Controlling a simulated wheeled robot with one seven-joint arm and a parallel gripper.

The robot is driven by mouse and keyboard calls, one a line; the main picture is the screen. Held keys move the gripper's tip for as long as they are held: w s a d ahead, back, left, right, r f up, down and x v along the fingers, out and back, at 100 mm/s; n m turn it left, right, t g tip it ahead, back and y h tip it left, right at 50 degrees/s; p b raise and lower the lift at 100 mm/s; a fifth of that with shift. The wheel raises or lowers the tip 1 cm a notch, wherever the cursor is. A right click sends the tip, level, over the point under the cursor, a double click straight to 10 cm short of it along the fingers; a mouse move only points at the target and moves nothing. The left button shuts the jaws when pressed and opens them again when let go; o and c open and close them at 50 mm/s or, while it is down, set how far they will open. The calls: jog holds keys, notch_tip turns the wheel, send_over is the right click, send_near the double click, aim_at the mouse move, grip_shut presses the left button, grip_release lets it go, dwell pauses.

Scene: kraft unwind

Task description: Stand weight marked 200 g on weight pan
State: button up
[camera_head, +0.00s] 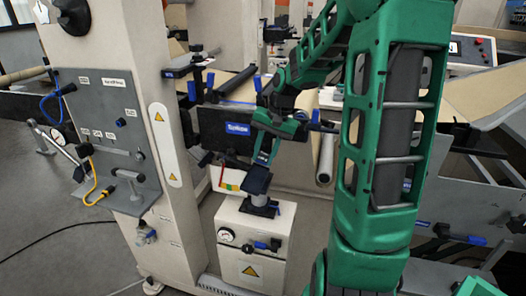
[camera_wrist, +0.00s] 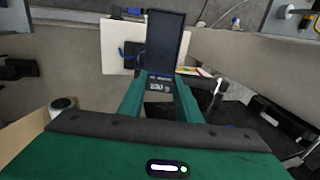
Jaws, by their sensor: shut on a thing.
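In the wrist view, my gripper (camera_wrist: 160,80) is shut on a dark weight (camera_wrist: 159,87) with a pale label; the print looks like 200 g but is small. In the head view, my gripper (camera_head: 263,158) points down just above a dark plate, which looks like the weight pan (camera_head: 257,181), on a short post over a cream cabinet. The pan also shows in the wrist view (camera_wrist: 166,40) as a long dark rectangle beyond my fingertips. The weight is not clearly distinguishable in the head view. I cannot tell whether it touches the pan.
A cream machine column with a grey panel (camera_head: 105,135) stands to the left. A dark box with a blue label (camera_head: 237,129) is behind my gripper. A metal roller (camera_head: 325,160) is to the right.

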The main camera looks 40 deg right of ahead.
aim_at(261, 163)
jog(key=shift+x, duration=1.9)
jog(key=shift+s, duration=0.1)
jog(key=shift+a+f, duration=0.1)
jog(key=o, duration=1.2)
jog(key=shift+s, duration=0.1)
jog(key=shift+f, duration=0.1)
jog(key=shift+o, duration=0.3)
jog(key=shift+s, duration=0.1)
jog(key=v, duration=1.1)
jog(key=shift+w, duration=0.35)
